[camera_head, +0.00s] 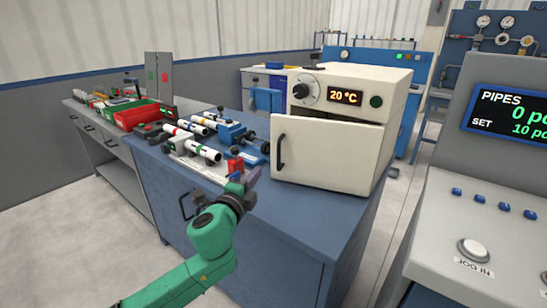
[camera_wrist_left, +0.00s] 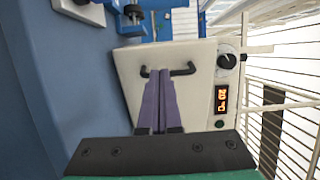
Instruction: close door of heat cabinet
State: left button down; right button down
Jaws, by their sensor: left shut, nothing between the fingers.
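The heat cabinet (camera_head: 392,90) is a cream box on the blue bench, with a knob and a display reading 20 °C. Its door (camera_head: 330,158) has a black handle (camera_head: 281,152) on the left side. The door's handle edge sticks out past the body, so it looks slightly ajar. My left gripper (camera_head: 253,174) is shut and empty, left of and below the handle in the head view. In the left wrist view its purple fingers (camera_wrist_left: 158,75) point at the door (camera_wrist_left: 195,100), overlapping the handle (camera_wrist_left: 188,70); contact cannot be told. My right gripper is not in view.
Pipes and clamps in a fixture (camera_head: 200,145) stand left of the cabinet. Red and green bins (camera_head: 135,117) are farther left. A grey console (camera_head: 480,230) stands at the right. Bare bench top (camera_head: 310,205) lies before the cabinet.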

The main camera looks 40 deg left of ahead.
aim_at(273, 152)
pick_arm(q)
jog(key=x, duration=1)
jog(key=shift+w, duration=0.3)
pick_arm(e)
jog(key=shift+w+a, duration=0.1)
